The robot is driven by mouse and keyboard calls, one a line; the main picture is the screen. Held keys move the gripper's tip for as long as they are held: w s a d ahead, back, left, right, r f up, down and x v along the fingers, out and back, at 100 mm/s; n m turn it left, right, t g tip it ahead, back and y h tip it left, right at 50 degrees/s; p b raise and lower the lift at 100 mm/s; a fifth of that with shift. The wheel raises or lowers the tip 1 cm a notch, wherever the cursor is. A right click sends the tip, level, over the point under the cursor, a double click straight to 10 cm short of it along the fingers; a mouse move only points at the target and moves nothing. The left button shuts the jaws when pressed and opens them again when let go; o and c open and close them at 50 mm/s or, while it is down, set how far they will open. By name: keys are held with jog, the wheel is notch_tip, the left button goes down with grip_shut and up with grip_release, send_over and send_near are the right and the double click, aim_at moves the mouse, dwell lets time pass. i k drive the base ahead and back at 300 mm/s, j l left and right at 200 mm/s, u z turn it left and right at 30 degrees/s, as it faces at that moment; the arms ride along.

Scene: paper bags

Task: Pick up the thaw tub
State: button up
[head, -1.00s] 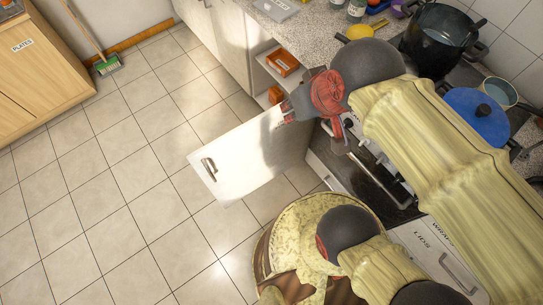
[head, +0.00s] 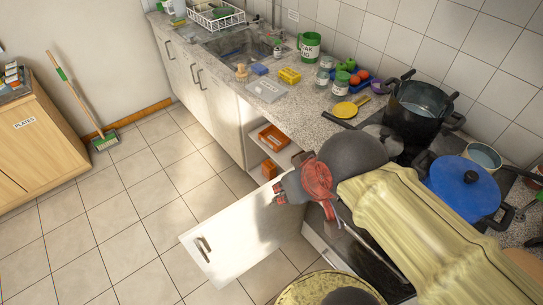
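No label in view reads thaw tub, so I cannot tell for sure which thing it is. An open-topped orange tub (head: 273,137) sits on the shelf inside the open cupboard (head: 288,156). A smaller orange box (head: 269,170) shows below it, partly hidden. My gripper (head: 279,191) is in front of the cupboard, by the top edge of its open white door (head: 240,240), below the orange tub in the picture. Its fingers are small and partly hidden, so I cannot tell whether they are open or shut.
A broom (head: 78,98) leans at the left. The tiled floor (head: 120,215) is clear.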

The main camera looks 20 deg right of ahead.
aim_at(276, 140)
jog(key=u, duration=0.4)
jog(key=j+u, duration=0.35)
jog(key=j, duration=0.15)
jog(key=i+j+u, duration=0.15)
jog(key=j+u, duration=0.25)
jog(key=i+j+u, duration=0.15)
jog(key=j+u, duration=0.2)
jog(key=j, duration=0.15)
jog(key=i+j, duration=0.4)
jog(key=i, duration=0.15)
jog(key=i+j+z, duration=0.15)
jog(key=i+j, duration=0.3)
jog(key=i+l+z, duration=0.2)
jog(key=i+z, duration=0.6)
jog(key=i+j+z, duration=0.15)
jog(key=i+z, duration=0.2)
jog(key=i, duration=0.2)
jog(key=i+j+z, duration=0.2)
jog(key=i+z, duration=0.2)
jog(key=i+l+z, duration=0.2)
jog(key=i+z, duration=0.2)
jog(key=i+l+z, duration=0.15)
jog(key=i+z, duration=0.55)
jog(key=z, duration=0.15)
jog(key=i+j+z, duration=0.15)
jog(key=i+z, duration=0.45)
jog(key=i, duration=0.35)
